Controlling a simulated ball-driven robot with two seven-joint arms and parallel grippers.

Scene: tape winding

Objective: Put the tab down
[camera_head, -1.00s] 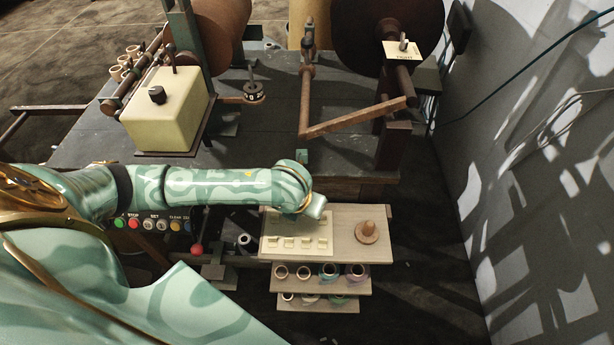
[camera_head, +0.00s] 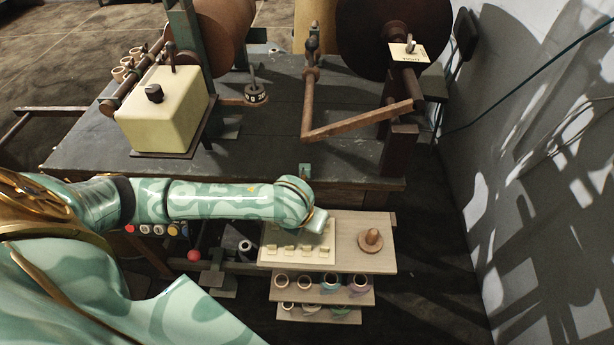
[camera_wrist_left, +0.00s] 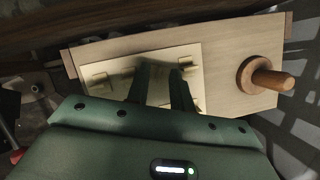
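A pale board (camera_head: 266,261) with a row of small cream tabs (camera_head: 289,249) lies on the left part of a wooden shelf (camera_head: 385,262). My left gripper (camera_head: 318,222) is over the board's far right part in the head view. In the left wrist view, my left gripper (camera_wrist_left: 161,68) has its two dark fingers apart above the board (camera_wrist_left: 125,60), with the board showing between them. Tabs (camera_wrist_left: 98,70) show to the left of the fingers and near them. I see no tab clearly held; the fingers hide part of the board. My right gripper is out of view.
A wooden spindle (camera_head: 371,241) stands on the shelf right of the board. Lower racks hold several tape rolls (camera_head: 330,281). The machine table (camera_head: 260,150) with a cream box (camera_head: 165,115) is beyond. A red knob (camera_head: 194,255) is left. A wall is at right.

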